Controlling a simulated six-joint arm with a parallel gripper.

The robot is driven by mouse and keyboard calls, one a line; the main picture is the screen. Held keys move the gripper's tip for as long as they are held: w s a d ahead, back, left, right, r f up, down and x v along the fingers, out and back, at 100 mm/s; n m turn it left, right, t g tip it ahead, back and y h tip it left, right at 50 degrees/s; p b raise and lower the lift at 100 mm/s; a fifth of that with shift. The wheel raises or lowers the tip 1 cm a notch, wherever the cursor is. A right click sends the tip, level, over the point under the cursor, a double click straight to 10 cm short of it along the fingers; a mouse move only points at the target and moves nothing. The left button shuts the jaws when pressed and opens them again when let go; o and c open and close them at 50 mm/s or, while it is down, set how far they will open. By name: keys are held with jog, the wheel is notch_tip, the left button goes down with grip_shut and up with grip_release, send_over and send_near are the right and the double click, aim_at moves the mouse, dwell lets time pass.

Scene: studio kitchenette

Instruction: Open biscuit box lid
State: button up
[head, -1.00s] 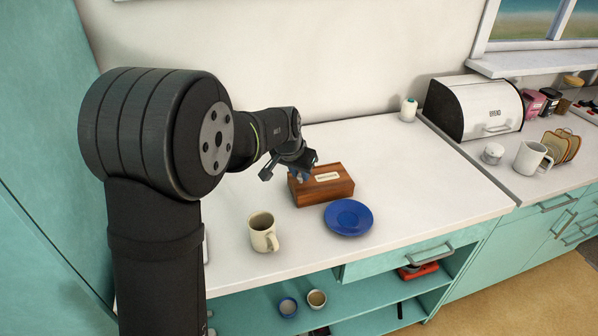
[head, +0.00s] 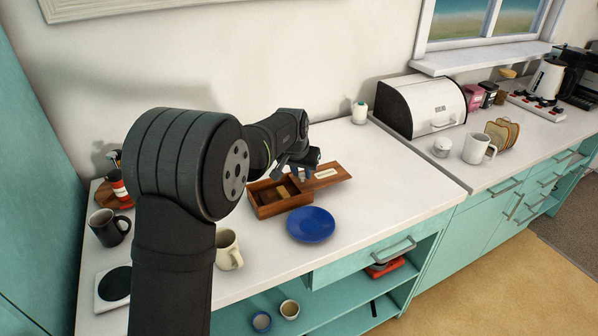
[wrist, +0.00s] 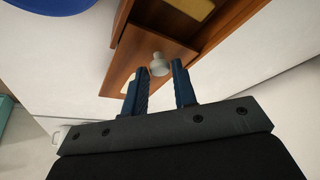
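The wooden biscuit box (head: 284,209) stands on the counter with its top partly uncovered, showing compartments and something pale inside. Its wooden lid (head: 336,179) lies slid toward the right, still over the box's right end and sticking out past it. In the wrist view, the lid (wrist: 133,52) carries a small pale knob (wrist: 159,64) and a light label partly behind a finger. My gripper (wrist: 161,78) is open, with the knob just beyond and between its blue fingertips, seemingly not clasped. In the head view, my gripper (head: 297,177) is above the box and lid.
A blue plate (head: 311,225) sits close in front of the box. A cream mug (head: 229,250) is left of it, partly behind my arm. A dark mug (head: 109,228) stands far left. The counter right of the lid is clear up to the bread bin (head: 424,107).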

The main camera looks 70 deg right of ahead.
jog(key=shift+o, duration=1.3)
jog(key=v, duration=1.7)
jog(key=shift+a+r, duration=0.15)
jog(key=shift+r, duration=0.05)
jog(key=x, duration=1.7)
jog(key=shift+f, duration=0.25)
jog(key=shift+r, duration=0.1)
